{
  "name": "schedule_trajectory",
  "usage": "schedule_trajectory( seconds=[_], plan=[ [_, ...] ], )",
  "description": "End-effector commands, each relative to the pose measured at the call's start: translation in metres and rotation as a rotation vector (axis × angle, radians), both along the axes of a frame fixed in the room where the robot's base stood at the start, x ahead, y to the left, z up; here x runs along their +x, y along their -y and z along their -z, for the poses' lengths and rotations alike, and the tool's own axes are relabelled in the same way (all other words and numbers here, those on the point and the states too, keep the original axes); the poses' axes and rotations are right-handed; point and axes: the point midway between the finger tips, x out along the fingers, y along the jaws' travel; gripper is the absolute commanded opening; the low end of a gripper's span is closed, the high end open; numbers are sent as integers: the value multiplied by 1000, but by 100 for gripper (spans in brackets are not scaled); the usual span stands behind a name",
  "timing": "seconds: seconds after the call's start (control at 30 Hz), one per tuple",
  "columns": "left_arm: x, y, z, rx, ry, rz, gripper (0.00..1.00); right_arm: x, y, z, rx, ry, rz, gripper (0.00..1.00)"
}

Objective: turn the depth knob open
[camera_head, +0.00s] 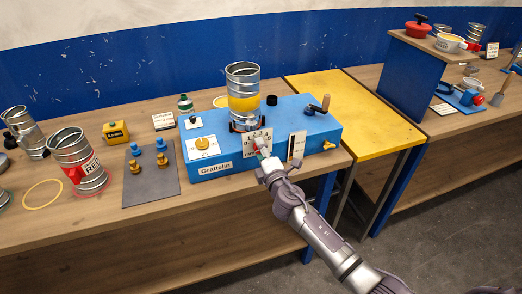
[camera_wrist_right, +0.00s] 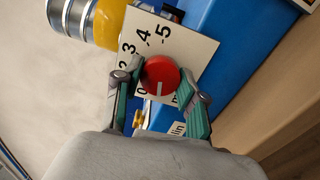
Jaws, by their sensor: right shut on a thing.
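The depth knob (camera_wrist_right: 161,75) is a round red knob with a white pointer line, set on a white dial plate (camera_wrist_right: 196,46) with the numbers 0 to 5. The plate is on the front of the blue machine (camera_head: 219,152) marked "Grattelin". My right gripper (camera_wrist_right: 163,92) has its two green-padded fingers on either side of the knob, shut on it. In the head view my right gripper (camera_head: 264,158) covers much of the knob at the dial plate (camera_head: 258,137). The pointer line points toward the lower numbers. My left gripper is in neither view.
A metal duct piece with a yellow band (camera_head: 243,91) stands on the machine. A black-and-white gauge (camera_head: 297,146) and a crank (camera_head: 318,106) are to the right of the dial. A grey mat (camera_head: 150,187) with blue and brass parts lies left. A yellow table (camera_head: 358,120) stands right.

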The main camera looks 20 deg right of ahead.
Motion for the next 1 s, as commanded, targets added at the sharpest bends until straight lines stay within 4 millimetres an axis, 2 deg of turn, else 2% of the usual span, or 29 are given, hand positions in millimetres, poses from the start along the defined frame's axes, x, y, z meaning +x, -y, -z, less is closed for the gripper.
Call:
schedule_trajectory(
  seconds=[1.0],
  plan=[
    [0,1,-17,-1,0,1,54,0,0,1,-967,31,-3,6]
  ],
)
